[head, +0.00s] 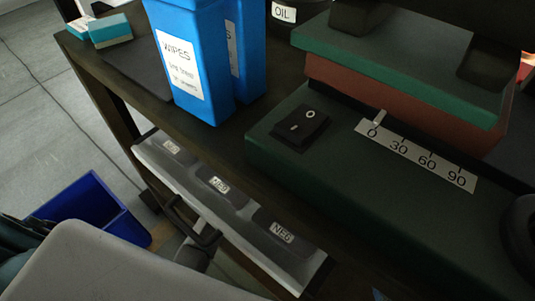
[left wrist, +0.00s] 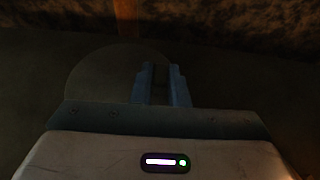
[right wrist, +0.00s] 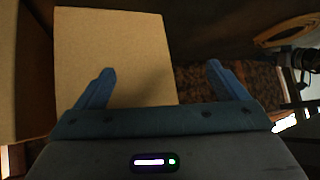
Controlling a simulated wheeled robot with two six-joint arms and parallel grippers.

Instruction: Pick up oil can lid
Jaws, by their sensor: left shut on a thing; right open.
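In the left wrist view my left gripper (left wrist: 161,72) is shut, its two blue fingers close together with a narrow dark strip between them. A dim round disc (left wrist: 100,78), which looks like the oil can lid, lies at the fingers and extends to their left; the light is too low to show the exact grip. My right gripper (right wrist: 158,75) is open and empty, its fingers wide apart over a tan box-like surface (right wrist: 112,45). In the head view a dark can labelled OIL (head: 284,13) stands at the top, its upper part cut off. Neither gripper shows clearly there.
Blue WIPES containers (head: 185,95) stand on the dark bench left of the green machine (head: 300,165) with a switch and scale. A teal box (head: 110,31) sits at the far left corner. Below are a labelled drawer (head: 222,196) and a blue bin (head: 95,208).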

